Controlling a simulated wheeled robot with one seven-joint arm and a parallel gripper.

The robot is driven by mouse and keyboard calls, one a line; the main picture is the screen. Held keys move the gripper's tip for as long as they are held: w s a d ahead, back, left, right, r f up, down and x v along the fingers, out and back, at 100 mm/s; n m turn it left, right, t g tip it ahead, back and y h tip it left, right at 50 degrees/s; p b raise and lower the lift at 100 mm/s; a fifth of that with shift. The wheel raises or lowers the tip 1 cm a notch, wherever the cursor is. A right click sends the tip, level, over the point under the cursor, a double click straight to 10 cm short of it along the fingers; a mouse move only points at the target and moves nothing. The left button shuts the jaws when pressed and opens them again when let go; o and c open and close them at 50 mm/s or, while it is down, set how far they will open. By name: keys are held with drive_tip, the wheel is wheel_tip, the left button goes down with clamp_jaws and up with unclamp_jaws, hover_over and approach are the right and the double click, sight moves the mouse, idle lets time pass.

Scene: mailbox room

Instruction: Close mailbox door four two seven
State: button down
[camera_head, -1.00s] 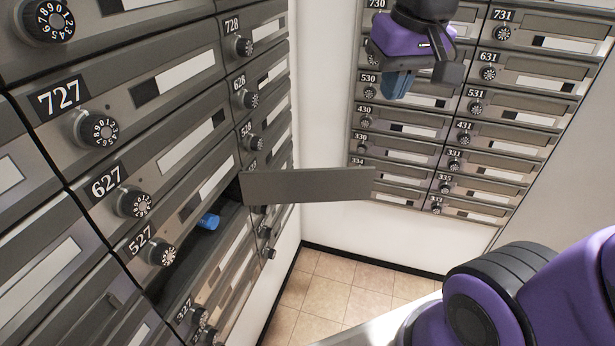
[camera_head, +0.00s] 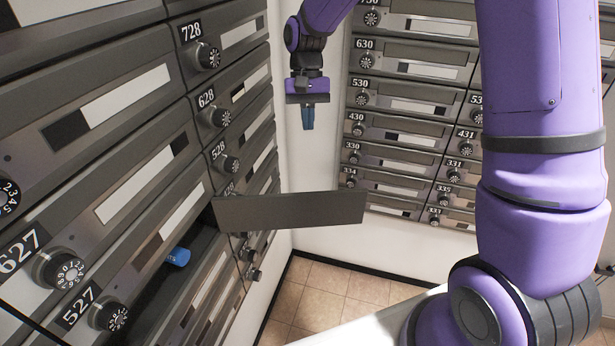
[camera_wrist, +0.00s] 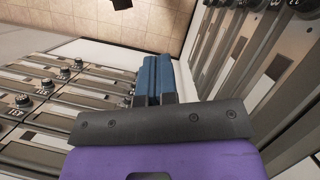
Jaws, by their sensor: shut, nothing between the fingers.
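An open mailbox door (camera_head: 290,210), a flat grey panel, sticks out to the right from the left wall of mailboxes. Its compartment (camera_head: 203,243) is in the row below 527; its own number is not readable. A blue item (camera_head: 177,257) lies inside. My gripper (camera_head: 308,118) points down with its blue fingers together and empty. In the picture it is above the door's middle, apart from it, near the room corner. The wrist view shows the blue fingers (camera_wrist: 152,80) shut; I cannot make out the door there.
A second mailbox wall (camera_head: 405,110) stands at the back right, with a white wall strip between the two. The tiled floor (camera_head: 325,290) below is clear. Other doors and dials on the left wall, such as 528 (camera_head: 220,157), look closed.

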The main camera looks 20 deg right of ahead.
drive_tip(key=s+a+r+x, duration=0.1)
drive_tip(key=s+x, duration=0.1)
drive_tip(key=x, duration=1)
drive_tip(key=shift+s+a+f, duration=0.2)
drive_tip(key=shift+s+f, duration=0.15)
drive_tip(key=shift+s, duration=0.05)
